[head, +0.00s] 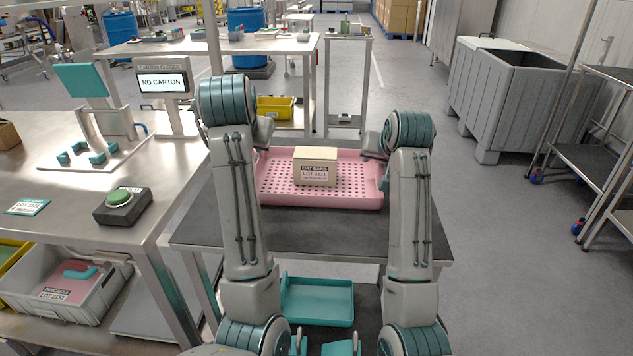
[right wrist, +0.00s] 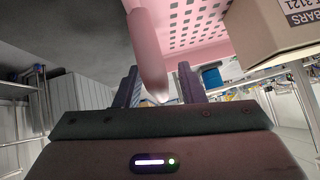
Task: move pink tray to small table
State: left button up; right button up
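The pink tray (head: 330,199), perforated, lies flat on a dark-topped table (head: 330,235) in front of me. A tan carton (head: 315,167) labelled as bars sits on it. My right gripper (head: 373,153) is at the tray's right end. In the right wrist view its fingers (right wrist: 158,88) stand apart on either side of the tray's pink rim (right wrist: 150,50), with a gap showing beside the right finger. My left gripper (head: 263,135) is at the tray's left end, mostly hidden behind my left arm, so its fingers cannot be judged. A small narrow table (head: 347,41) stands farther back.
A steel bench (head: 165,165) with a green button box (head: 122,206) is on the left. Behind stands a long table (head: 200,47) with a yellow bin (head: 276,109) below. A grey bin (head: 525,95) and shelf cart (head: 605,105) are right. Floor between is clear.

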jog(key=v, duration=1.1)
jog(key=shift+s+r, duration=0.25)
jog(key=shift+f, duration=0.1)
